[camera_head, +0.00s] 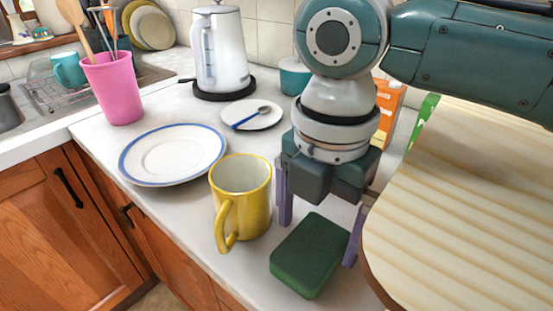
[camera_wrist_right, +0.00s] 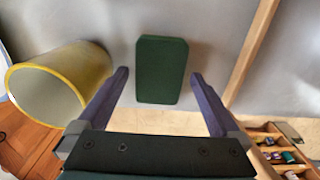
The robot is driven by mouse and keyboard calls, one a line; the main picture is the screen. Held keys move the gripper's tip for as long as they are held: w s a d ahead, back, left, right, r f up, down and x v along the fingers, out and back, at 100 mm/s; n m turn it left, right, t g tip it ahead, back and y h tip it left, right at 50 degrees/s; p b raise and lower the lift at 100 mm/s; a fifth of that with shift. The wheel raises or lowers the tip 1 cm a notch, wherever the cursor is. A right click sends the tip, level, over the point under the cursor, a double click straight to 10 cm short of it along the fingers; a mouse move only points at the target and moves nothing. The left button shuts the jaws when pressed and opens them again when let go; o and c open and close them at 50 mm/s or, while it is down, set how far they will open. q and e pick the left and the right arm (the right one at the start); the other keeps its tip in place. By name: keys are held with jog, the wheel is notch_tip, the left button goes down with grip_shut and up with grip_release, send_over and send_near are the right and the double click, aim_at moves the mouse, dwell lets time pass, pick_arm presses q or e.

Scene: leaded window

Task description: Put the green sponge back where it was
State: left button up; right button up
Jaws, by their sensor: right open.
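The dark green sponge (camera_head: 309,256) lies on the white counter near its front edge, just right of the yellow mug (camera_head: 242,195). My right gripper (camera_head: 318,243) points down over the sponge, its purple fingers apart and empty. In the right wrist view the sponge (camera_wrist_right: 162,70) shows between and beyond the fingertips of the gripper (camera_wrist_right: 160,76), with gaps on both sides. The yellow mug (camera_wrist_right: 62,85) is close to the left finger there. My left gripper is not in view.
A light wooden top (camera_head: 470,200) borders the sponge's right side. A blue-rimmed plate (camera_head: 173,153), a small plate (camera_head: 252,115) with a spoon, a white kettle (camera_head: 217,50) and a pink utensil cup (camera_head: 112,88) stand farther back. A compartmented wooden tray (camera_wrist_right: 282,150) holds small items.

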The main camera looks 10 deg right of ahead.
aim_at(315, 242)
notch_tip(315, 242, up, 10)
jog(key=shift+p, duration=0.45)
